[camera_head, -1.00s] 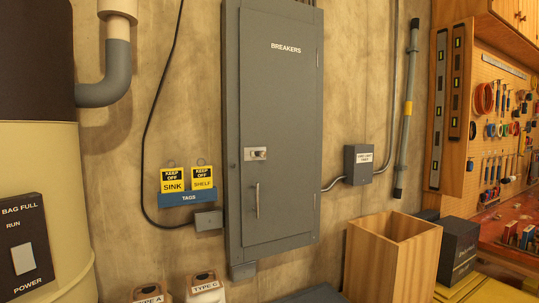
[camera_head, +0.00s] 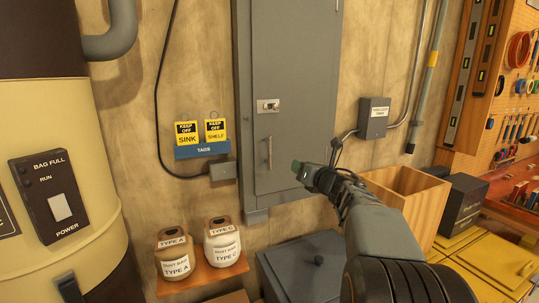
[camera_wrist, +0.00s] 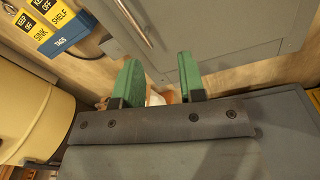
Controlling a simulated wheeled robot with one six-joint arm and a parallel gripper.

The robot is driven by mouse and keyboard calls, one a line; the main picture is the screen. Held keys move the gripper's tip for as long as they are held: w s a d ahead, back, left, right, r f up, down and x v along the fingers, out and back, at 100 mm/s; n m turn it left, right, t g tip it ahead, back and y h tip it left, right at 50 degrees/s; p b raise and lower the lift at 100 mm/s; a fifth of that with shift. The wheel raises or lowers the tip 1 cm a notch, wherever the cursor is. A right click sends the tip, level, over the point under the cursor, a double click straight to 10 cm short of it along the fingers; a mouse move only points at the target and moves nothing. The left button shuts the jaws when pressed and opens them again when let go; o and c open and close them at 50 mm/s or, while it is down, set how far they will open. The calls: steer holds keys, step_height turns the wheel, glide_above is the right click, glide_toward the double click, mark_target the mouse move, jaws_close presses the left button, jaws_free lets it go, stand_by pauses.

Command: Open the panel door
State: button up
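The grey panel door (camera_head: 290,95) is shut flat in its frame on the wall. Its vertical bar handle (camera_head: 269,152) is on the lower left part of the door, below a small latch plate (camera_head: 268,106). My gripper (camera_head: 302,172) is in front of the lower door, to the right of the handle and apart from it. In the wrist view my gripper (camera_wrist: 160,82) has its two green fingers spread with a gap and nothing between them. The handle (camera_wrist: 132,20) shows above the left finger there, and the door (camera_wrist: 215,30) fills the upper right.
A blue tag holder (camera_head: 203,150) with yellow tags and a small grey box (camera_head: 223,171) are left of the panel. Below stand two jugs (camera_head: 173,254) on a shelf and a dark bin (camera_head: 312,268). A wooden box (camera_head: 412,190) stands right of my arm.

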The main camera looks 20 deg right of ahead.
mark_target(270, 163)
steer(key=shift+w+a+r+n+y+p, duration=0.1)
steer(key=shift+w+a+n+y+p, duration=0.55)
steer(key=shift+w, duration=1.55)
steer(key=shift+w+a+r+n+y+p, duration=0.15)
steer(key=shift+w+a+n+p, duration=1)
steer(key=shift+w, duration=1.05)
steer(key=shift+w+a+r+n+y+p, duration=0.1)
steer(key=shift+w+a+n+y+p, duration=0.55)
steer(key=shift+w, duration=1.55)
steer(key=shift+a+h+p, duration=0.1)
steer(key=shift+h+p, duration=0.15)
steer(key=shift+p, duration=0.15)
jaws_close()
